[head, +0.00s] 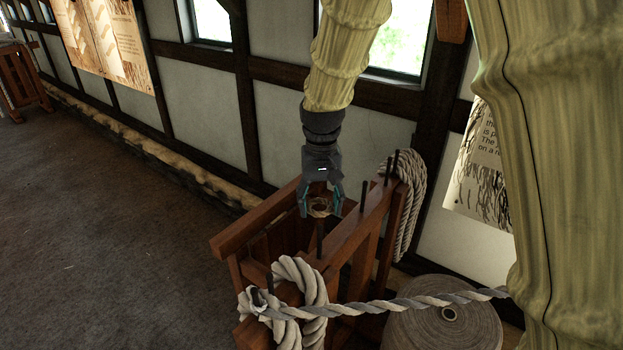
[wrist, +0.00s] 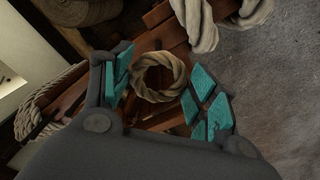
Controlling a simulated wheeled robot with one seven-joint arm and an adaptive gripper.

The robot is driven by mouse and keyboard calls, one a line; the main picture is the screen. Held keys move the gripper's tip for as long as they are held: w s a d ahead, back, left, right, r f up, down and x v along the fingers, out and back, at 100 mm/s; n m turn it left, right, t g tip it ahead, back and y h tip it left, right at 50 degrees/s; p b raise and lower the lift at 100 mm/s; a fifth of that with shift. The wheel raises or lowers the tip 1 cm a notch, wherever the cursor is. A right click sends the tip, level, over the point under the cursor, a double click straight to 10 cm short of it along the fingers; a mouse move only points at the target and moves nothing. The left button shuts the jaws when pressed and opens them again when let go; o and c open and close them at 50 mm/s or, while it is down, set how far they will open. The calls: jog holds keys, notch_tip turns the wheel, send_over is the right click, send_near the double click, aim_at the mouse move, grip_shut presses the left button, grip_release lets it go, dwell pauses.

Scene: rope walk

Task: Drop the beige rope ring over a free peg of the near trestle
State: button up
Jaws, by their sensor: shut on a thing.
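The beige rope ring (head: 320,212) is held between the teal-padded fingers of my gripper (head: 321,200). In the wrist view the ring (wrist: 136,86) sits between the pads (wrist: 160,92), its hole open to view. The near trestle (head: 378,215) is reddish-brown wood with dark upright pegs along its top rail. One bare peg (head: 320,238) shows just below the ring in the head view. Another bare peg (head: 363,194) stands to the right, farther along the rail. The ring appears above the trestle and around no peg; its exact height is unclear.
A thick pale rope (head: 318,280) loops over the trestle's front end and runs right. A rope coil (head: 412,200) hangs at the back pegs. A large twine reel (head: 440,325) lies at lower right. Another trestle (head: 22,80) stands far left. The floor at left is clear.

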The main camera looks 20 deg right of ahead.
jog(key=shift+w+r, duration=0.15)
jog(key=shift+w, duration=0.15)
notch_tip(320, 180, down, 3)
jog(key=shift+r, duration=0.1)
jog(key=shift+s+d+f, duration=0.1)
jog(key=shift+s+f, duration=0.05)
jog(key=shift+f, duration=0.1)
jog(key=shift+s+f, duration=0.1)
jog(key=shift+f, duration=0.2)
jog(key=shift+s, duration=0.1)
jog(key=shift+s+r, duration=0.1)
